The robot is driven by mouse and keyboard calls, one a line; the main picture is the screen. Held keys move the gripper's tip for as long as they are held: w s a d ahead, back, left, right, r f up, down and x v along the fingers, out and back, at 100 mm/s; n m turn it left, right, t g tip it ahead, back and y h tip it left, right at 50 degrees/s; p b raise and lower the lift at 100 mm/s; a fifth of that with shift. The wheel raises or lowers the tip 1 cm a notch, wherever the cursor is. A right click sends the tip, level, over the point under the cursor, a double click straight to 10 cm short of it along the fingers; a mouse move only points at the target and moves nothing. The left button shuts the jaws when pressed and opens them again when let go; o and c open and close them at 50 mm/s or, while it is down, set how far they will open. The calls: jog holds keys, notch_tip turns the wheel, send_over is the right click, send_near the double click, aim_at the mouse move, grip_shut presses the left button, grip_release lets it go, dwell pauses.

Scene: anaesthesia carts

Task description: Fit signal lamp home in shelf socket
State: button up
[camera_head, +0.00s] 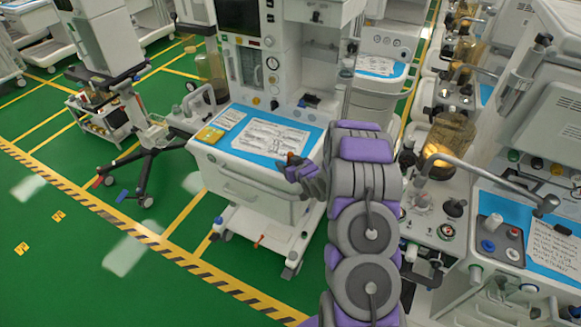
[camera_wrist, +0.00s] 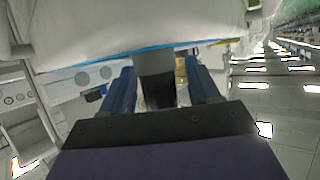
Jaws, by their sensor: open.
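My gripper (camera_head: 297,170) reaches over the front edge of the blue-topped work shelf (camera_head: 232,140) of the middle cart. In the wrist view its two blue fingers (camera_wrist: 160,70) stand apart. A grey cylindrical piece with a dark lower part (camera_wrist: 156,72) shows between them, with visible gaps to either finger. I cannot tell whether this is the signal lamp or a fixed part. A small orange-red bit (camera_head: 294,158) shows at the gripper tip in the head view, too small to identify. I cannot make out the shelf socket; my arm and gripper hide part of the shelf.
Another cart with an amber canister (camera_head: 449,140) stands close on the right. A wheeled stand (camera_head: 132,140) is to the left. Green floor (camera_head: 70,240) is clear at front left.

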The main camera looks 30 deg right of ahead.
aim_at(289, 160)
jog(key=shift+c, duration=0.2)
jog(key=c, duration=1)
jog(key=shift+r, duration=0.1)
jog(key=shift+r, duration=0.55)
jog(key=r, duration=0.1)
jog(key=r+p, duration=0.1)
jog(key=shift+s+a+r, duration=0.1)
jog(key=shift+s+r, duration=0.2)
jog(key=shift+s, duration=0.1)
jog(key=s+a+p, duration=0.2)
jog(key=s+p, duration=0.3)
jog(key=s, duration=0.2)
jog(key=s+a+r+p, duration=0.1)
jog(key=s+a+p, duration=0.1)
jog(key=s+p, duration=0.3)
jog(key=shift+s+a+r, duration=0.2)
jog(key=shift+s+a, duration=0.2)
jog(key=shift+s, duration=0.7)
jog(key=shift+p, duration=0.3)
